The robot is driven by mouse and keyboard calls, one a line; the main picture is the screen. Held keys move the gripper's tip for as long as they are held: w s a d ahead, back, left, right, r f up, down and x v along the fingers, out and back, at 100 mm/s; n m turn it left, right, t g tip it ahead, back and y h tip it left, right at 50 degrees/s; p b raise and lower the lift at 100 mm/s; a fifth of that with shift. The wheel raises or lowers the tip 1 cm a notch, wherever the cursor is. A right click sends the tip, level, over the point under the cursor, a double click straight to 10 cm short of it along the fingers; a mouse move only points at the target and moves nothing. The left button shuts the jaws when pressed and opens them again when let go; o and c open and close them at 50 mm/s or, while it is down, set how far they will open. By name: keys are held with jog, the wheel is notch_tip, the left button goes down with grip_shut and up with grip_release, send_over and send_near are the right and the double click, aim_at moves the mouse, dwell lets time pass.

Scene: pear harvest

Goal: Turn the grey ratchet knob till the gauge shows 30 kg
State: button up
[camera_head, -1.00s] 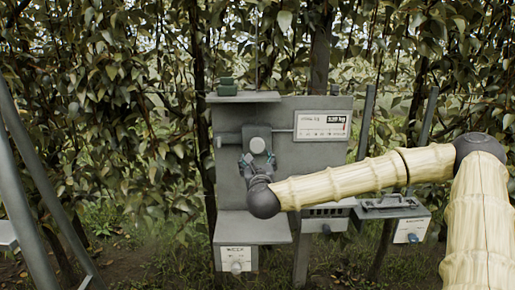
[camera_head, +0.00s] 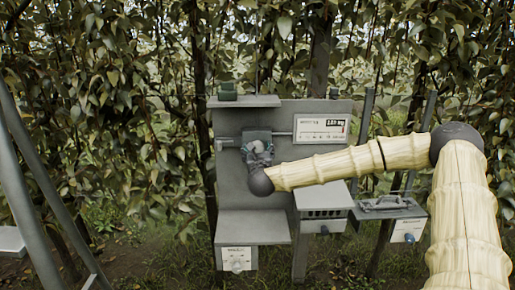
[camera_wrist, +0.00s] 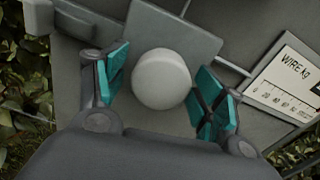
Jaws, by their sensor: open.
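The grey ratchet knob (camera_wrist: 161,79) is a pale round cap on a dark plate, fixed to the upright grey panel (camera_head: 238,190). In the wrist view it sits between the teal pads of my open gripper (camera_wrist: 164,88), with a gap showing on the left and right. In the head view my gripper (camera_head: 258,155) is at the panel and partly covers the knob (camera_head: 263,145). The gauge (camera_head: 322,128) is a white plate with a dark readout to the right of the knob. In the wrist view the gauge (camera_wrist: 290,85) reads "WIRE kg" above a scale.
A green block (camera_head: 228,90) lies on the shelf above the panel. Below are a lower shelf (camera_head: 252,228) with a labelled dial box (camera_head: 237,259) and a grey tray (camera_head: 389,207) at right. A metal frame (camera_head: 35,180) stands at left. Foliage is close behind.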

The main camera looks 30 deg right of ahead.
jog(key=shift+w, duration=0.1)
jog(key=shift+c, duration=0.4)
jog(key=c, duration=0.9)
jog(key=shift+c, duration=0.2)
